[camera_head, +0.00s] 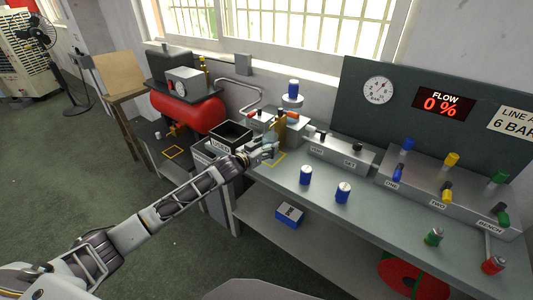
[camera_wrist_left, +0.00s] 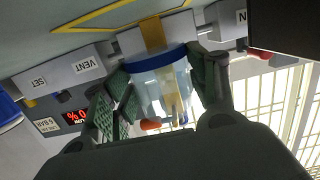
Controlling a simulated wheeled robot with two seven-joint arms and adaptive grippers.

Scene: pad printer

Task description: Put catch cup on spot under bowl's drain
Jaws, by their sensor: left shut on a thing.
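My left gripper (camera_head: 266,151) is above the bench near the yellow outlined spot (camera_head: 279,158). In the left wrist view, my left gripper (camera_wrist_left: 163,98) is shut on a clear cup with a blue rim (camera_wrist_left: 160,57), one green-padded finger on each side. In the head view the gripper mostly hides the cup. A yellow outline (camera_wrist_left: 92,20) also shows in the wrist view. A pale block with a gold upright part (camera_head: 281,127) stands just behind the gripper. I cannot make out the bowl's drain clearly. My right gripper is not in view.
A dark open bin (camera_head: 232,136) stands left of the gripper. A grey box marked VENT and SET (camera_head: 340,154) is to the right. Two blue-and-white cans (camera_head: 306,175) (camera_head: 343,192) stand on the bench's front. A valve block with coloured knobs (camera_head: 450,190) is farther right.

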